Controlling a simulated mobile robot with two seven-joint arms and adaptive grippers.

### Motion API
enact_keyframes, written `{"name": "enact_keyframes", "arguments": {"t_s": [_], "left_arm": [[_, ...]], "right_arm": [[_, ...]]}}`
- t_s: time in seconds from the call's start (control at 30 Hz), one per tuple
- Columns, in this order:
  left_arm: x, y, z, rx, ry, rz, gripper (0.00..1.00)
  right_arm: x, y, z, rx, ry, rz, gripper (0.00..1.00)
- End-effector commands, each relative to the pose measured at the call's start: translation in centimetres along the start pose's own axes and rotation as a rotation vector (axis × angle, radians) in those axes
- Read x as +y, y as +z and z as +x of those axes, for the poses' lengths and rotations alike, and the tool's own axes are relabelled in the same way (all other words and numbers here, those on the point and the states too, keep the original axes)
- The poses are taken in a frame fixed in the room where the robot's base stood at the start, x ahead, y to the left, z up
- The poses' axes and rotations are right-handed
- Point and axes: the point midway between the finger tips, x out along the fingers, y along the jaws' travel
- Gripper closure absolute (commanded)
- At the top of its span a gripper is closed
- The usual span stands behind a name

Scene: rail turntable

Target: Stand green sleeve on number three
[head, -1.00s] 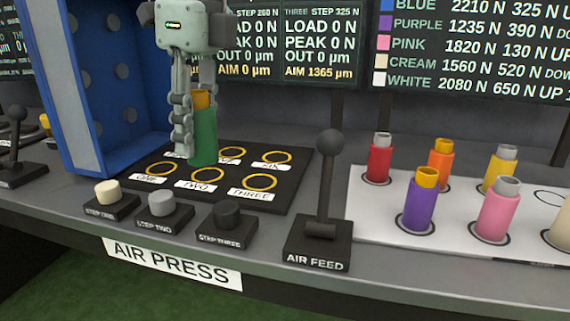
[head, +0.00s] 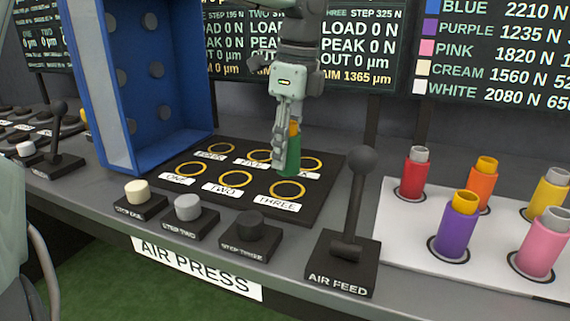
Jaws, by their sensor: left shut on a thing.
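The green sleeve (head: 292,158), with an orange-yellow top, is upright in my left gripper (head: 287,135), which is shut on it. The fingers hide part of its left side. The sleeve appears just behind the ring marked THREE (head: 287,190), in front of the back right ring. I cannot tell whether its lower end touches the black board (head: 322,188). Ring THREE is empty, and so are the rings marked ONE and TWO. My right gripper is not identifiable in view.
A blue open box (head: 170,155) stands left of the board. Step buttons (head: 250,230) and the air feed lever (head: 355,200) are in front. A white tray (head: 395,235) with several coloured sleeves is at the right.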

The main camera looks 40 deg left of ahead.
Motion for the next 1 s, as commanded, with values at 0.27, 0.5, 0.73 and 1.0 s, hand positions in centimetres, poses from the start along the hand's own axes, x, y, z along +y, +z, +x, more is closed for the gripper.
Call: {"name": "enact_keyframes", "arguments": {"t_s": [0.27,0.5,0.73,1.0], "left_arm": [[0.1,-0.4,3.5,0.001,0.003,0.000,1.00],[0.0,-0.4,3.7,0.001,-0.001,-0.001,1.00],[0.0,-0.5,4.0,0.000,-0.001,-0.001,1.00],[0.1,-0.4,4.0,0.000,0.001,-0.001,0.45]], "right_arm": [[-0.2,0.4,0.8,-0.006,-0.006,0.001,0.60],[-0.3,0.6,1.2,-0.007,-0.008,0.001,0.60],[-0.3,0.2,0.7,-0.004,-0.005,0.000,0.60],[-0.1,-0.3,0.2,0.009,-0.003,0.002,0.60]]}}
